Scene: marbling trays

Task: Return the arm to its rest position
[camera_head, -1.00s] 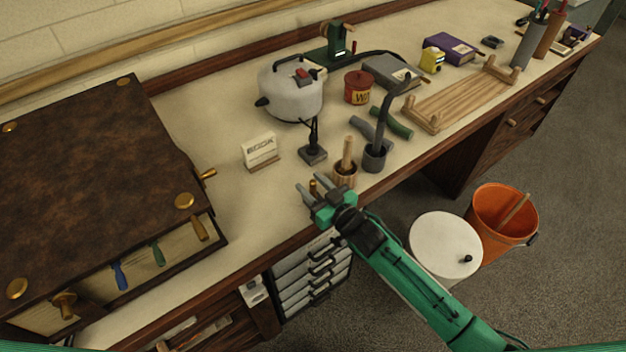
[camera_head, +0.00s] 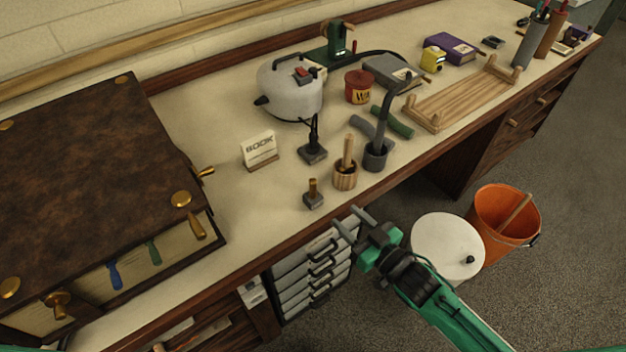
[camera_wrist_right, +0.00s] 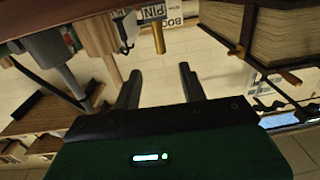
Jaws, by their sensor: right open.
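My right gripper (camera_head: 354,222) is open and empty. It hangs just off the front edge of the workbench (camera_head: 240,225), in front of the drawer unit under the bench. In the right wrist view its two dark fingers (camera_wrist_right: 160,90) stand apart with nothing between them. A small stamp-like block with a brass handle (camera_head: 313,195) stands upright on the bench near the edge, apart from the gripper; its brass handle (camera_wrist_right: 158,36) shows in the wrist view. My left gripper is not in view.
A wooden cup with a pestle (camera_head: 345,176) and a grey holder (camera_head: 376,156) stand near the bench edge. A white round lid (camera_head: 440,240) and an orange bucket (camera_head: 490,225) are on the floor, right of the gripper. A large brown book-like case (camera_head: 90,180) fills the left.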

